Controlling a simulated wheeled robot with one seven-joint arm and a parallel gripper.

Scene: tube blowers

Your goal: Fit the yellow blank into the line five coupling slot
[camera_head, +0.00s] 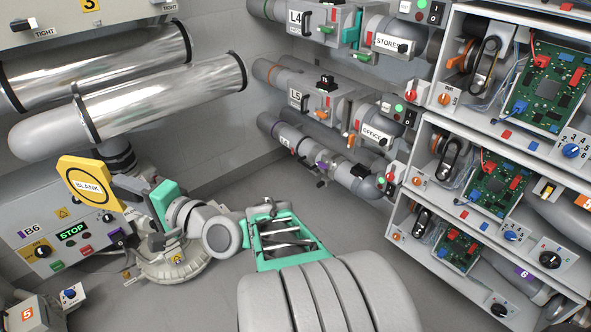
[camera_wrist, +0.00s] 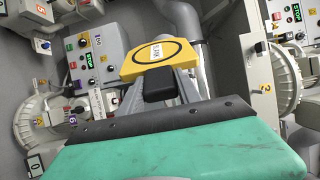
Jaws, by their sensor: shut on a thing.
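The yellow blank (camera_head: 90,184) is a flat plate with a ringed BLANK label, held up at the left of the head view, in front of the B6 blower panel. My gripper (camera_head: 137,186) is shut on its right-hand edge. In the wrist view the yellow blank (camera_wrist: 158,57) sits at the dark fingertip of my gripper (camera_wrist: 160,88). The line five pipe (camera_head: 290,78), with its L5 label, runs along the wall at upper middle, right of and apart from the blank. A coupling housing (camera_head: 322,97) sits on it. I cannot make out its slot clearly.
The B6 panel (camera_head: 62,232) and a round blower housing (camera_head: 170,268) stand below and behind the blank. Lines L4 (camera_head: 296,17) and L6 (camera_head: 288,142) run above and below L5. Shelves with circuit boards (camera_head: 545,88) fill the right side. Open floor (camera_head: 330,215) lies between.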

